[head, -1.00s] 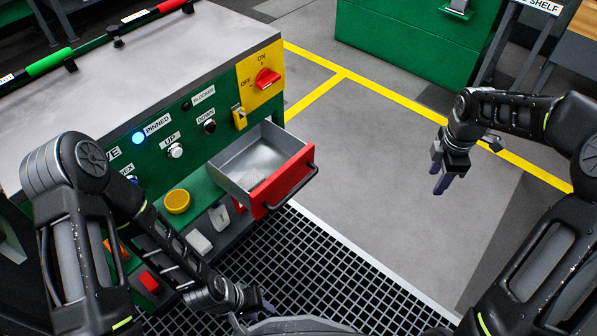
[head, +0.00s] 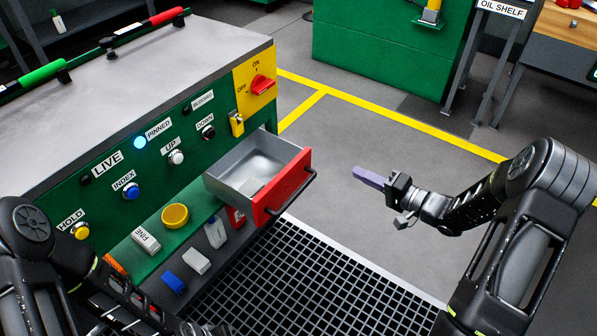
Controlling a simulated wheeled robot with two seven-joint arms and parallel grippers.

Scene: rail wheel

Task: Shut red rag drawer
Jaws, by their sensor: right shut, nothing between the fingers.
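The red-fronted drawer (head: 280,190) stands pulled out of the right end of the green cabinet (head: 100,215). Its grey metal tray (head: 243,165) is open to view and a pale patch shows on its floor. A black bar handle (head: 297,192) runs along the red front. My right gripper (head: 367,177) is to the right of the drawer, apart from the handle, with its purple fingers together, pointing left toward the drawer front. My left arm comes in at the lower left; its gripper is at the bottom edge, with only a small purple bit (head: 212,330) showing.
A shelf below the panel holds a yellow cup (head: 175,216) and several small blocks, among them a blue one (head: 173,282). A yellow switch plate with a red knob (head: 262,84) is above the drawer. Black grating (head: 330,285) covers the floor in front. Grey floor right of the drawer is clear.

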